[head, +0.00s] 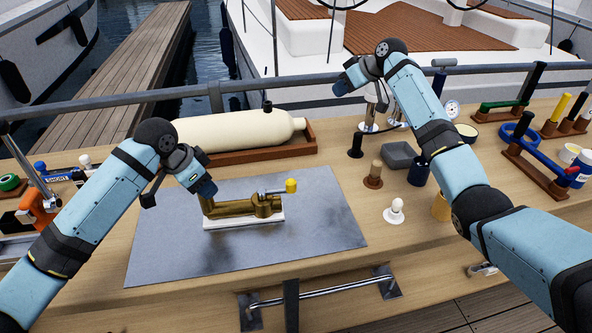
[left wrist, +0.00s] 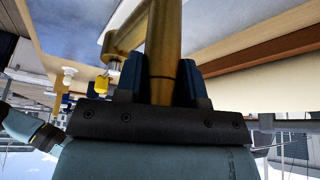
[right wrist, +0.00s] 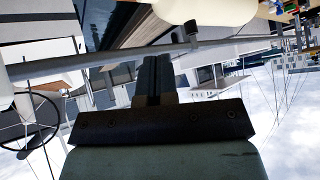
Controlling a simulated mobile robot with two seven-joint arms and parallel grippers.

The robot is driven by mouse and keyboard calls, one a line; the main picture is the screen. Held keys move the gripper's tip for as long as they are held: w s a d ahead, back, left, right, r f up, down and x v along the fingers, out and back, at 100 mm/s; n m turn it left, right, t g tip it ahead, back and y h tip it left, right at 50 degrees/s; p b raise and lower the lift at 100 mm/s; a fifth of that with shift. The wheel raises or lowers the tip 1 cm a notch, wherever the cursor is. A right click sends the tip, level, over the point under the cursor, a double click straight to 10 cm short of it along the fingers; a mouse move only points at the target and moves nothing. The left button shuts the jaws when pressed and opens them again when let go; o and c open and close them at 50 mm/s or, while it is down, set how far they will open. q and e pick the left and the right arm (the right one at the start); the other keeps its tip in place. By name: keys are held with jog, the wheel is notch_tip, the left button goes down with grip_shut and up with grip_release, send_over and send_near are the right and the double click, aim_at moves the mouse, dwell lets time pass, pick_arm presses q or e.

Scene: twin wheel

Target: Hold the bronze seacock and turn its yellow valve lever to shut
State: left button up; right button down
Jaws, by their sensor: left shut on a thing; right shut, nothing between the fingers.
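The bronze seacock (head: 235,208) sits on a white base (head: 243,223) on the grey mat. My left gripper (head: 206,194) is shut on the seacock's left end. My right gripper (head: 340,88) is shut and empty, raised behind the table's back edge area, well away from the lever. Its closed fingers show in the right wrist view (right wrist: 153,78).
The grey mat (head: 165,240) has free room around the seacock. A cream cylinder (head: 235,130) lies in a wooden tray behind it. A white-topped peg (head: 394,212), a wooden peg (head: 374,174) and a grey block (head: 398,155) stand to the right. A rail (head: 330,290) runs along the front.

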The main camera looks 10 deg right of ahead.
jog(key=s+a+f+n+g, duration=0.4)
jog(key=s+a+n+g, duration=0.4)
jog(key=s+a+g, duration=0.1)
jog(key=shift+s+a+f+n+g+h, duration=0.25)
jog(key=shift+a+g, duration=0.25)
jog(key=shift+g, duration=0.3)
jog(key=shift+w, duration=0.1)
jog(key=s+a+f, duration=0.6)
jog(key=s+f, duration=0.1)
jog(key=f, duration=0.1)
jog(key=shift+s, duration=0.2)
